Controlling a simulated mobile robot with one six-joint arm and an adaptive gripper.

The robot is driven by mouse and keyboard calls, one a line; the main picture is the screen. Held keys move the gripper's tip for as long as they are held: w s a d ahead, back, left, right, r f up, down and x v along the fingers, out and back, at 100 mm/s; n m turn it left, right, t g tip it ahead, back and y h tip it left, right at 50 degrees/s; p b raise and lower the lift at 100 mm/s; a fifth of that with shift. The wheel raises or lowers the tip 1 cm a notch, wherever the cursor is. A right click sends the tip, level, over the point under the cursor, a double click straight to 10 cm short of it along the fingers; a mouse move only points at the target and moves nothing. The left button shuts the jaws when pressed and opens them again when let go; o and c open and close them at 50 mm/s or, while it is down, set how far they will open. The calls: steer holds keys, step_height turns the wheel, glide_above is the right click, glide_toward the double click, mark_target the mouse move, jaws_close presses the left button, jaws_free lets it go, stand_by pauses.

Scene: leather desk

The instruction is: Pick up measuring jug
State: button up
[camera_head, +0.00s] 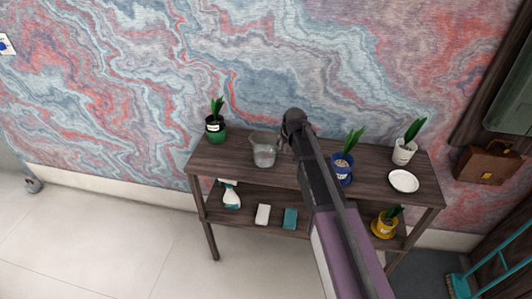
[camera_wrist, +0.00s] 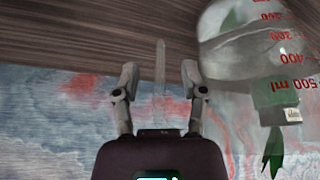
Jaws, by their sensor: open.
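The clear measuring jug (camera_head: 264,153) stands upright on the top shelf, between the left green-potted plant and my arm. In the wrist view the jug (camera_wrist: 245,50), with red volume marks, fills the upper right, outside the fingers. My gripper (camera_wrist: 159,67) is open. A narrow translucent upright strip shows between its fingers; it looks like the jug's handle, with a gap on each side. In the head view my gripper is at the jug's right side, partly hidden by my own arm.
The wooden shelf unit (camera_head: 222,161) stands against a marbled wall. A green-potted plant (camera_head: 216,130) is left of the jug. A blue-potted plant (camera_head: 342,172), a white-potted plant (camera_head: 403,154) and a white plate (camera_head: 404,181) are to the right.

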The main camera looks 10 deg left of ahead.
stand_by(0.6)
jaws_close()
